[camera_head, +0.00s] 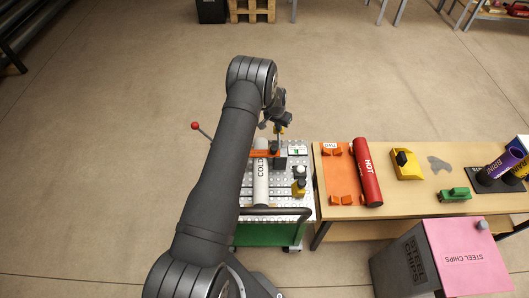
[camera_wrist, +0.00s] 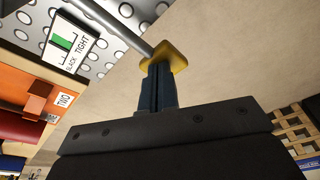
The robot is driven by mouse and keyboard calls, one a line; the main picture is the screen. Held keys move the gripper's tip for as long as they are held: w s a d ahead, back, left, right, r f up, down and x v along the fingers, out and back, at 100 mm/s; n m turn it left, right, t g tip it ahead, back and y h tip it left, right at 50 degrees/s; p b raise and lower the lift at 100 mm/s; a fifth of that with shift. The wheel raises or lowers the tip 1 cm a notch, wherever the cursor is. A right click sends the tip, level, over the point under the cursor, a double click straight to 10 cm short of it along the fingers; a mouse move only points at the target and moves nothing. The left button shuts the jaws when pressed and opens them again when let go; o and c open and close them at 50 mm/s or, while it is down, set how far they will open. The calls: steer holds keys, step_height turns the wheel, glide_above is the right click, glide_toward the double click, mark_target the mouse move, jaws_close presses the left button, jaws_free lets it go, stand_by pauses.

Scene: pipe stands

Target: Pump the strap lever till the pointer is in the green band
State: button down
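The strap lever is a grey rod with a yellow end piece (camera_wrist: 165,57) in the wrist view; in the head view the yellow end (camera_head: 281,130) shows small beside my gripper (camera_head: 277,125). My gripper's dark blue fingers (camera_wrist: 157,86) are close together, with their tips at the yellow end, and appear shut on it. The gauge plate (camera_wrist: 68,42) is white, marked SLACK and TIGHT, with a green band; it also shows on the cart in the head view (camera_head: 298,151). I cannot make out the pointer clearly. An orange strap (camera_head: 262,154) crosses the white COLD pipe (camera_head: 261,180).
The green cart (camera_head: 262,234) has a perforated metal top. A red-knobbed lever (camera_head: 195,126) sticks out left. Right of it a wooden table (camera_head: 393,200) carries a red HOT pipe (camera_head: 367,172), an orange stand (camera_head: 340,180) and a yellow block (camera_head: 405,165).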

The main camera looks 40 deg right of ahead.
steer(key=shift+r, duration=3.35)
